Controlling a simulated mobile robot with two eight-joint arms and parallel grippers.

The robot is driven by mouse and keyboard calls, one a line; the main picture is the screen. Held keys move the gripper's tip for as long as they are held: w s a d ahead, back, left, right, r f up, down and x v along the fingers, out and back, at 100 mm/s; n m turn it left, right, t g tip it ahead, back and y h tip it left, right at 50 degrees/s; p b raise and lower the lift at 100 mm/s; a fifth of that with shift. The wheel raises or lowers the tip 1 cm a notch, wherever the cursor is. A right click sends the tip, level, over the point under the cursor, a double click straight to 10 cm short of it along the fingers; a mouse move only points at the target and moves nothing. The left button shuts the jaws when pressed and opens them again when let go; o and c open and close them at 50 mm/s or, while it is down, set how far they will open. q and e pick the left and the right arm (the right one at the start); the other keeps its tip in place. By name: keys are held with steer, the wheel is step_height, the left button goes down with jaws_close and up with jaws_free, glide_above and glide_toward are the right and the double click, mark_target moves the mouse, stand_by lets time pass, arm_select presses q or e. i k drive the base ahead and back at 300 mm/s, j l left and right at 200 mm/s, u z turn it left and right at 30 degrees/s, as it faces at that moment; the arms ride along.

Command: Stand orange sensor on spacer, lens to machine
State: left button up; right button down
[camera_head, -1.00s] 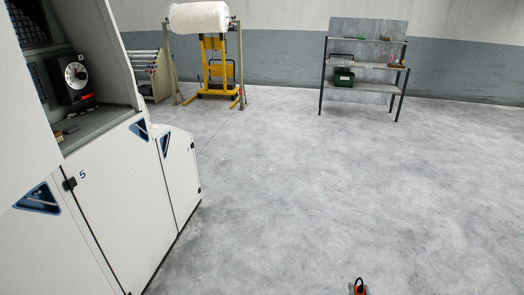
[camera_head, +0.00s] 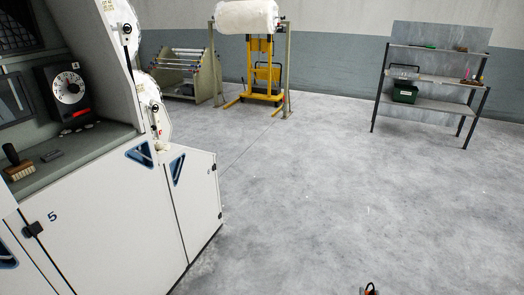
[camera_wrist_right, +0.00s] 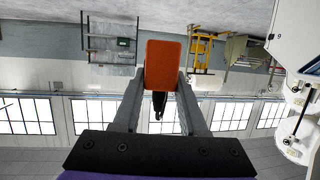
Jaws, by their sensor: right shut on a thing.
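The orange sensor (camera_wrist_right: 163,64) is between the two fingers of my right gripper (camera_wrist_right: 161,78) in the right wrist view. A black part with a cable hangs on its near side; I cannot tell which way the lens faces. In the head view only a sliver of the sensor (camera_head: 367,292) shows at the bottom edge. The white machine (camera_head: 115,225) stands at the left with an open grey ledge. A small dark grey block (camera_head: 52,155) lies on that ledge; I cannot tell whether it is the spacer. My left gripper is out of view.
A wooden-handled brush (camera_head: 18,164) lies on the ledge, below a dial unit (camera_head: 67,90). A yellow lifter (camera_head: 262,75) with a white roll stands at the back. A shelf rack (camera_head: 432,78) stands at the back right. The floor (camera_head: 310,200) between is clear.

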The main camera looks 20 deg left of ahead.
mark_target(50, 154)
steer(key=i+l+u, duration=0.15)
steer(key=i+u, duration=0.3)
steer(key=i, duration=0.9)
steer(key=i+u, duration=0.2)
steer(key=u, duration=0.2)
steer(key=i+u, duration=0.15)
steer(key=u, duration=0.25)
steer(key=i+l+u, duration=0.15)
steer(key=u, duration=1.7)
